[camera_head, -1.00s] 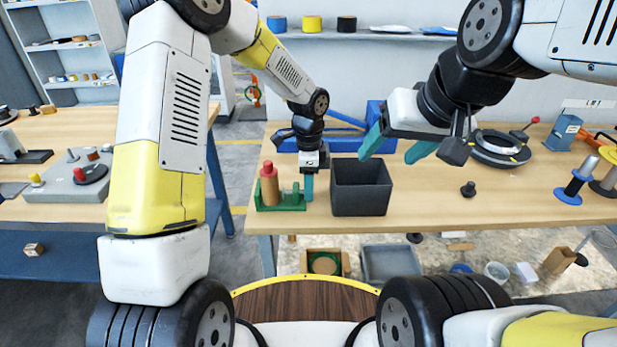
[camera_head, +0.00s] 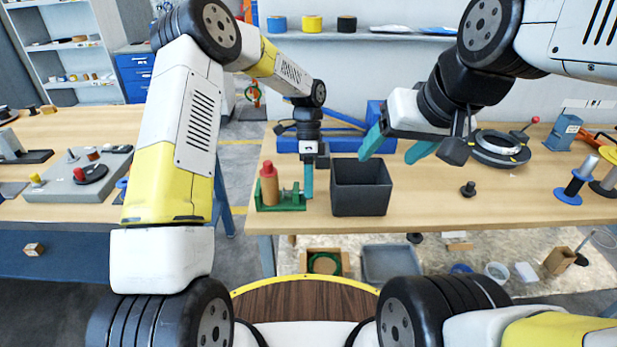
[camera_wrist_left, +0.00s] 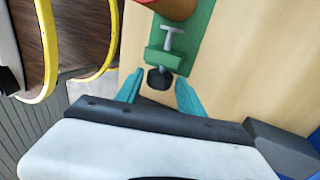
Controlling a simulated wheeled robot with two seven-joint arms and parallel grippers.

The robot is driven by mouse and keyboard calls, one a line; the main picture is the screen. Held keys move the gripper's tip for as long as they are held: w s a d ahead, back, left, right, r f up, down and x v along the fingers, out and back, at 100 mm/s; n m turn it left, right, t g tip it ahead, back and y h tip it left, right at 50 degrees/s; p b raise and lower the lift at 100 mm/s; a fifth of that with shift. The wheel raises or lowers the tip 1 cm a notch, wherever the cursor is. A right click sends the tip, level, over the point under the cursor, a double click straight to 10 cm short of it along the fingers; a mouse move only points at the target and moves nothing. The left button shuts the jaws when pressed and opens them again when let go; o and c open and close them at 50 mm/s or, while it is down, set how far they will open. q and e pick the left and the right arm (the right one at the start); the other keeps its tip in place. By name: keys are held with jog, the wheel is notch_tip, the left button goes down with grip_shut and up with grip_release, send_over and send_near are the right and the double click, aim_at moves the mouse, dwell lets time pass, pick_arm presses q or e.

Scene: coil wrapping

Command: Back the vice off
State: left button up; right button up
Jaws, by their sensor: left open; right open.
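The green vice (camera_head: 290,203) stands on the table, left of the dark grey bin. An orange-brown cylinder with a red top (camera_head: 269,185) stands upright in it. In the left wrist view the vice (camera_wrist_left: 185,45) shows a grey T-shaped screw piece (camera_wrist_left: 172,38) and a black knob (camera_wrist_left: 159,78) at its end. My left gripper (camera_head: 308,184) is at the vice's right end, pointing down. In the wrist view its teal fingers (camera_wrist_left: 160,92) are open on either side of the knob; I cannot tell whether they touch it.
The dark grey bin (camera_head: 361,190) stands close to the right of my left gripper. A small black knob-like part (camera_head: 468,189), a dark ring fixture (camera_head: 500,147) and blue-black spools (camera_head: 573,186) are further right. The table front between bin and spools is mostly clear.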

pick_arm(q)
jog(key=v, duration=0.7)
dwell(0.4)
jog(key=shift+r, duration=0.1)
